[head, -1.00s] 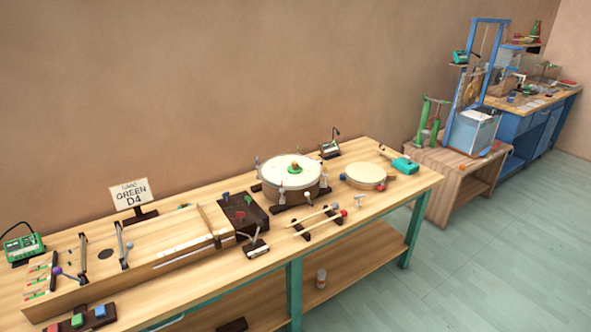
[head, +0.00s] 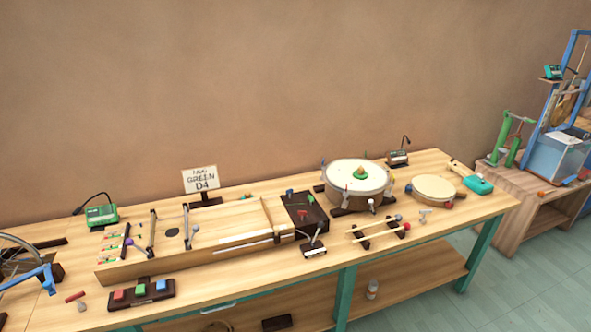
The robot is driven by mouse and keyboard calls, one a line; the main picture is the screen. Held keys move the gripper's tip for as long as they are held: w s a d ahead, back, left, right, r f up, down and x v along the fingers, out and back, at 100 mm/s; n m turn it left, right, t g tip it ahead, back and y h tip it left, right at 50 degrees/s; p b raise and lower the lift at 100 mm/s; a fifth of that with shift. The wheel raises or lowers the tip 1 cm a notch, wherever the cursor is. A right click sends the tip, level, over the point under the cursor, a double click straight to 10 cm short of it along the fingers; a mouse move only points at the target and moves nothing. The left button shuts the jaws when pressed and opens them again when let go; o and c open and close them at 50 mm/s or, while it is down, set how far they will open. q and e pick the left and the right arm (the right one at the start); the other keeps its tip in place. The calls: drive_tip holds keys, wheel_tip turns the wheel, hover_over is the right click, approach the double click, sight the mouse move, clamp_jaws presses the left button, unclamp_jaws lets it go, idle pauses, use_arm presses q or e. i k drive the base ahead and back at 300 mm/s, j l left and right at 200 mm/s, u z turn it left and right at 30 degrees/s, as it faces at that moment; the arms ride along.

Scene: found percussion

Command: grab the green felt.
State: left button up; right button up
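A dark holder (head: 120,303) lies near the front edge of the bench at the left. It bears a red block, a green block (head: 142,289) and a blue block in a row. The green block, in the middle, may be the green felt; its material is too small to tell. Another small green piece (head: 360,176) sits on top of the large round drum (head: 356,192), with a brown bit on it. Neither of my grippers is in view.
A long wooden box instrument (head: 190,262) lies behind the holder. A wheel and blue frame (head: 38,280) are at the far left. Mallets (head: 380,232) rest on dark stands. Some bare bench shows right of the holder.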

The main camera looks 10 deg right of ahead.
sight(360, 174)
drive_tip(key=i+l+u, duration=0.15)
drive_tip(key=l+u, duration=1.25)
drive_tip(key=l, duration=0.9)
drive_tip(key=k+l+u, duration=0.1)
drive_tip(key=l, duration=0.3)
drive_tip(key=k+l, duration=0.1)
drive_tip(key=l, duration=0.25)
drive_tip(key=u, duration=0.05)
